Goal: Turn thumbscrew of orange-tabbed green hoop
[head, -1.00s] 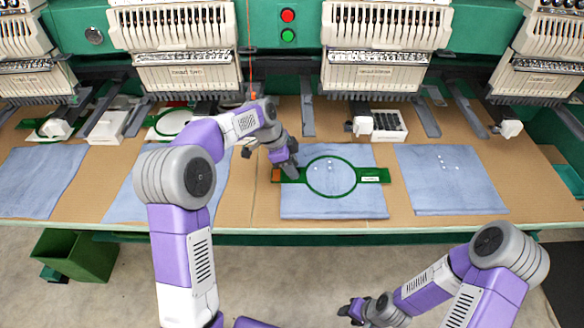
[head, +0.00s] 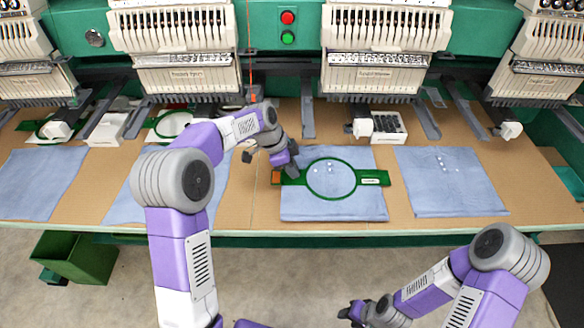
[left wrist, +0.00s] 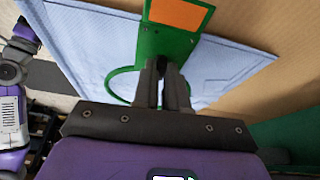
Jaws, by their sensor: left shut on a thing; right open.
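The green hoop (head: 331,199) lies on a blue cloth (head: 300,212) on the table, with flat green arms to both sides. Its left arm carries an orange tab (head: 276,177), also clear in the left wrist view (left wrist: 176,13). My left gripper (head: 290,172) is over the hoop's left side, just right of the orange tab. In the left wrist view its fingers (left wrist: 163,75) are closed around a small dark part at the hoop, probably the thumbscrew, which they mostly hide. My right gripper (head: 352,311) is open and empty, low in front of the table.
Embroidery machine heads (head: 375,60) line the back above the table. More folded blue cloths (head: 452,180) lie left and right. Another green hoop (head: 172,124) lies at the back left. A green bin (head: 78,257) stands on the floor below the table edge.

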